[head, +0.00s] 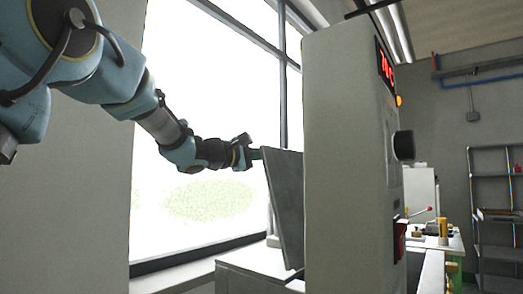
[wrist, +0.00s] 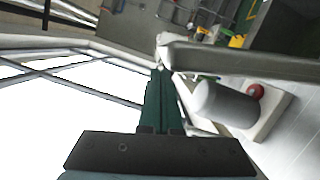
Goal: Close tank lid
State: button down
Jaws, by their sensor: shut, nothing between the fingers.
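The tank lid (head: 285,205) is a flat grey panel. In the head view it stands nearly upright, leaning a little to the left at its top, beside the tall pale machine cabinet (head: 345,160). My gripper (head: 256,153) is at the lid's upper left edge, with its fingers shut and empty. In the wrist view the green fingers (wrist: 161,85) lie together, and their tips are close to the end of a long grey edge that looks like the lid (wrist: 245,62). I cannot tell whether they touch it. The tank opening is hidden.
A pale lower housing (head: 250,268) is below the lid. The wrist view shows a grey cylinder (wrist: 225,103) and a red knob (wrist: 256,90) on a pale base. A large window (head: 205,200) is behind my arm. A shelf rack (head: 495,215) stands at the far right.

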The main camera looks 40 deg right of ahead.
jog(key=shift+d+r+p, duration=0.1)
jog(key=shift+d+p, duration=0.55)
jog(key=shift+d, duration=1.5)
jog(key=s+d+m+b, duration=0.2)
jog(key=s+m+b, duration=0.1)
jog(key=s, duration=0.4)
jog(key=s+d+m+y+b, duration=0.1)
jog(key=s+m+b, duration=0.2)
jog(key=s+b, duration=0.2)
jog(key=shift+s+d+r+y+b, duration=0.3)
jog(key=shift+s+d+r+b, duration=0.1)
jog(key=shift+s, duration=0.85)
